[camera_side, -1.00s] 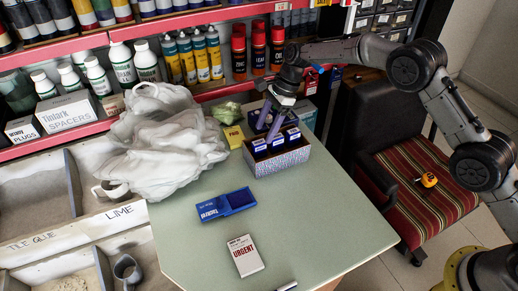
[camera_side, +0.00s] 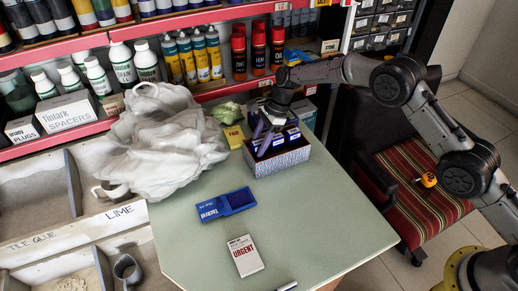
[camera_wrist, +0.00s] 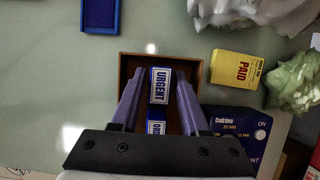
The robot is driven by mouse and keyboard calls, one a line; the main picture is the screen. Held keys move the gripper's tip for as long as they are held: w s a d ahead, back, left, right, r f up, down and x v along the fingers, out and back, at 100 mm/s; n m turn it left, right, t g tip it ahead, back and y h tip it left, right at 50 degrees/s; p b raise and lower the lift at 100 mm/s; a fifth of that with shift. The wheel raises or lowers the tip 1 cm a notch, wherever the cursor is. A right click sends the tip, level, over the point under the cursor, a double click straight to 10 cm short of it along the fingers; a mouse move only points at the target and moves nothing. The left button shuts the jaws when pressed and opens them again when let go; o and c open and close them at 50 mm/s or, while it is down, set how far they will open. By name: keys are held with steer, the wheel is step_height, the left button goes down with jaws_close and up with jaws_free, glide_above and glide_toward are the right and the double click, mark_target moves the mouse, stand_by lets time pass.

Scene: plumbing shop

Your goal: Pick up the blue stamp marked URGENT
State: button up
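The blue stamp marked URGENT (camera_wrist: 160,86) stands in an open box (camera_wrist: 124,66) in the wrist view, its blue-and-white label facing up. A second blue-labelled stamp (camera_wrist: 156,127) is beside it, nearer my gripper's palm and partly hidden. My gripper (camera_wrist: 160,76) is open, with one purple finger on each side of the URGENT stamp. I cannot tell whether the fingers touch it. In the side view, my gripper (camera_side: 267,134) reaches down into the patterned box (camera_side: 282,163), which holds several blue-topped stamps, and its fingers partly hide them.
A blue ink pad (camera_side: 225,205) and a white box with red URGENT lettering (camera_side: 245,256) lie on the green table (camera_side: 310,220). A yellow PAID box (camera_wrist: 235,68), crumpled green item (camera_wrist: 296,82) and dark blue box (camera_wrist: 240,130) are close by. A white bag (camera_side: 160,140) is left.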

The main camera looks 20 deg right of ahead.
jaws_close()
steer(key=shift+r, duration=0.1)
